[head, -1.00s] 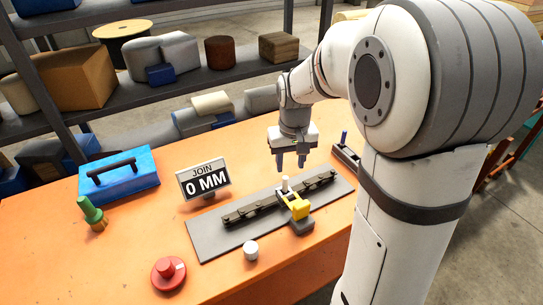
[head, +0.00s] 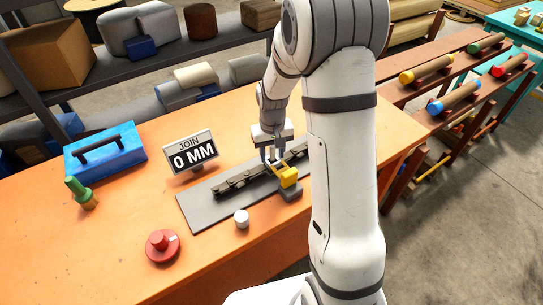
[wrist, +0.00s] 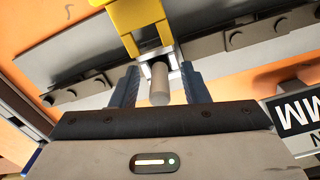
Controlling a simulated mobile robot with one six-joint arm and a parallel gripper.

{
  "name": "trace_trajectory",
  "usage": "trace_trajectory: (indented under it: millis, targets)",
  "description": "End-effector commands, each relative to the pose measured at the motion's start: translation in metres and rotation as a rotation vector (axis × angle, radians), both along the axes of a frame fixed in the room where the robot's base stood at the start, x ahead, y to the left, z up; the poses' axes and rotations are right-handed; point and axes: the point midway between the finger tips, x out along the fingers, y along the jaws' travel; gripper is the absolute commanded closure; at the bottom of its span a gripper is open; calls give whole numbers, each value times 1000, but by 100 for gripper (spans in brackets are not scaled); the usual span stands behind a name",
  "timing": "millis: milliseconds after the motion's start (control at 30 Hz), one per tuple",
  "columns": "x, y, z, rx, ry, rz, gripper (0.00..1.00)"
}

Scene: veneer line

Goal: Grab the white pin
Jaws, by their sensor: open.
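The white pin (wrist: 159,85) stands in the yellow clamp (wrist: 140,20) and shows as a pale grey-white cylinder in the wrist view. My gripper (wrist: 160,78) is open, with one dark finger on each side of the pin and a gap visible on both sides. In the head view my gripper (head: 272,158) is down at the yellow clamp (head: 288,177), and its fingers mostly hide the pin there. The clamp sits on a dark jointed strip (head: 233,184) along a grey plate (head: 205,211).
A "JOIN 0 MM" sign (head: 191,152) stands behind the plate. A white cylinder (head: 241,219) and a red knob (head: 162,246) are in front. A blue toolbox (head: 105,160) and a green-handled tool (head: 80,193) are at left. The orange bench is clear between them.

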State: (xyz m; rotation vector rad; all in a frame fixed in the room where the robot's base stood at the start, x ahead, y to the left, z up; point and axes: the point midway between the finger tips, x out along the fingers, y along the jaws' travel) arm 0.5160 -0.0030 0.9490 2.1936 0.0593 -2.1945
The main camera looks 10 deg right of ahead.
Motion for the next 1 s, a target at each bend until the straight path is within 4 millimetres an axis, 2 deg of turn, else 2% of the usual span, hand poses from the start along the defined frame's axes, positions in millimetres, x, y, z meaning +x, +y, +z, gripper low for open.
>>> trace_trajectory:
  millis: [200, 700, 1000]
  targets:
    - [0, 0, 0, 0, 0, 0, 60]
    - [0, -1, 0, 0, 0, -1, 100]
    - [0, -1, 1, 0, -1, -2, 100]
